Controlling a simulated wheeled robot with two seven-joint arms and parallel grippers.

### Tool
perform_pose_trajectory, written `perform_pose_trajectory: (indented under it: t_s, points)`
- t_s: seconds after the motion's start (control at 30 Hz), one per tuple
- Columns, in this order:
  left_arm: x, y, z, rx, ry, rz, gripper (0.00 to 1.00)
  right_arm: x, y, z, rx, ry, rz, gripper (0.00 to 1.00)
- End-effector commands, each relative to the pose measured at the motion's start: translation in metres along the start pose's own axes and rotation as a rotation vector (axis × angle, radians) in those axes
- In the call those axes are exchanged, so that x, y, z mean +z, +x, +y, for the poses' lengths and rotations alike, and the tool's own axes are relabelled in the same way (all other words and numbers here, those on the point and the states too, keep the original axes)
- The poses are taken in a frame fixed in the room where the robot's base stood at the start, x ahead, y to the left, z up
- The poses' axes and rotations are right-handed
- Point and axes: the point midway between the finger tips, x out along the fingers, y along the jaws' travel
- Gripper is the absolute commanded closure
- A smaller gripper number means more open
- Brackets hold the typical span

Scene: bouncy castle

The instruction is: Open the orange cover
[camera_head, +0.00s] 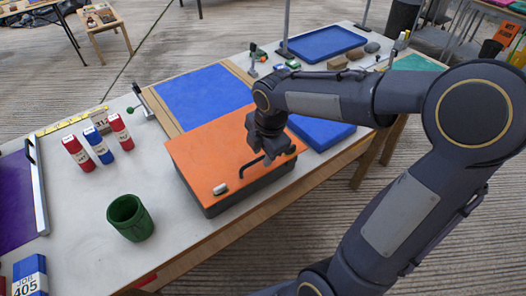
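The orange cover (205,150) lies flat over a dark grey box (225,203) near the table's front edge, and it looks closed. A thin black handle (251,167) is on its right part, near the front edge. A small pale piece (220,188) sits near the cover's front corner. My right gripper (272,156) points down over the right part of the cover, close beside the handle. Its fingers are dark and partly overlapped, so I cannot tell whether they are open or touch the handle. My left gripper is not in view.
A blue panel (205,94) lies behind the cover, and another blue panel (325,135) lies to the right. A blue tray (325,42) is farther back. Bare table surrounds the cup.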

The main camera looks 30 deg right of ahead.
Motion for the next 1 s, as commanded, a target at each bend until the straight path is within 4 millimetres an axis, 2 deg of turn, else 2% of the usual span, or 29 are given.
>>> perform_pose_trajectory:
  t_s: [0.17, 0.4, 0.77, 1.0]
  points:
    - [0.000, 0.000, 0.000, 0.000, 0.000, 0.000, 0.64, 0.000, 0.000, 0.000, 0.000, 0.001, 0.000, 0.70]
    - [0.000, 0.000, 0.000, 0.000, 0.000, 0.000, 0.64, 0.000, 0.000, 0.000, 0.000, 0.001, 0.000, 1.00]
    - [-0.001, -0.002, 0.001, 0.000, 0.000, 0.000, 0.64, 0.000, -0.003, 0.001, -0.005, 0.001, 0.000, 1.00]
    - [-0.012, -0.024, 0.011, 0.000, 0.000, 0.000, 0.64, 0.000, -0.024, 0.010, -0.069, 0.001, 0.000, 1.00]
